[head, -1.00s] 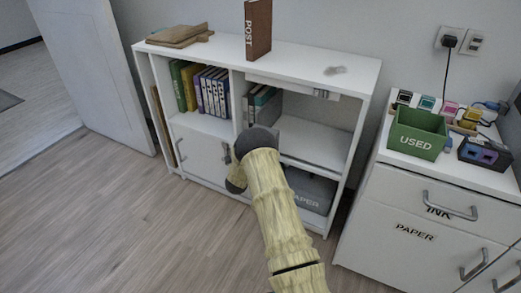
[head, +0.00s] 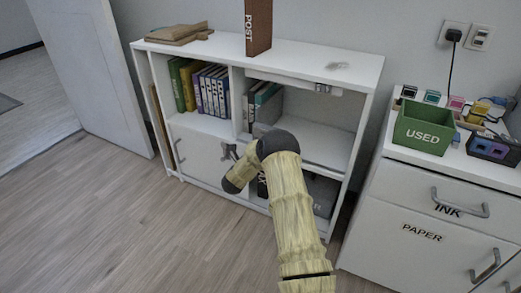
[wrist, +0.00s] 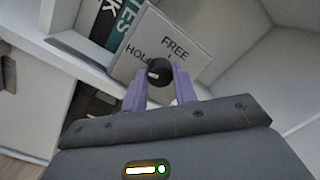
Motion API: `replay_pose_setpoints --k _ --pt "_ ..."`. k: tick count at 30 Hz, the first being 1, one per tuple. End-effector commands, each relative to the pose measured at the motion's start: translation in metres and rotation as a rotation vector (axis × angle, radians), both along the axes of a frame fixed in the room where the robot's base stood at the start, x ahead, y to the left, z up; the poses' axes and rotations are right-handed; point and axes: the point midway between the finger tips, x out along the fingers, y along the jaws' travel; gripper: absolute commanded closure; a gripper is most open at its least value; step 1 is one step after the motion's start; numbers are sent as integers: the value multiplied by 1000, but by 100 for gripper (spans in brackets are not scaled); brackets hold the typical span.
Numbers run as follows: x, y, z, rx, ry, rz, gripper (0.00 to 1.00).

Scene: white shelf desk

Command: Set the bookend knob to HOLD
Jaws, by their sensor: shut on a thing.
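The bookend (wrist: 185,40) is a light grey plate in the wrist view, tilted in the picture, with the words HOLD and FREE on its face. Its round black knob (wrist: 159,67) sits below and between the words and has a small white mark. My gripper (wrist: 160,82) has its two purple fingers shut on the knob, one on each side. The knob's exact setting is hard to read. In the head view the bookend (head: 264,130) shows as a grey block in the middle shelf bay, and my arm hides the gripper and knob.
Books (head: 266,94) stand beside the bookend, and more books (head: 205,88) fill the left bay. The white shelf (head: 310,62) has boards close around my arm. A brown POST binder (head: 258,28) stands on top. A green USED bin (head: 423,128) is on the right cabinet.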

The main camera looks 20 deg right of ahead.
Motion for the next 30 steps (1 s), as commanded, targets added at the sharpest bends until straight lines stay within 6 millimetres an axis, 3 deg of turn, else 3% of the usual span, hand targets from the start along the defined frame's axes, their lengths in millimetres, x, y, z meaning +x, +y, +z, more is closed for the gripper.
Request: replay_pose_setpoints --k 12,28,29,30 --pt "0 2 -3 155 -190 3 95" --pt "0 3 -2 178 -218 3 95" --pt "0 3 -2 178 -218 3 70" --pt "0 3 -2 178 -218 3 62"
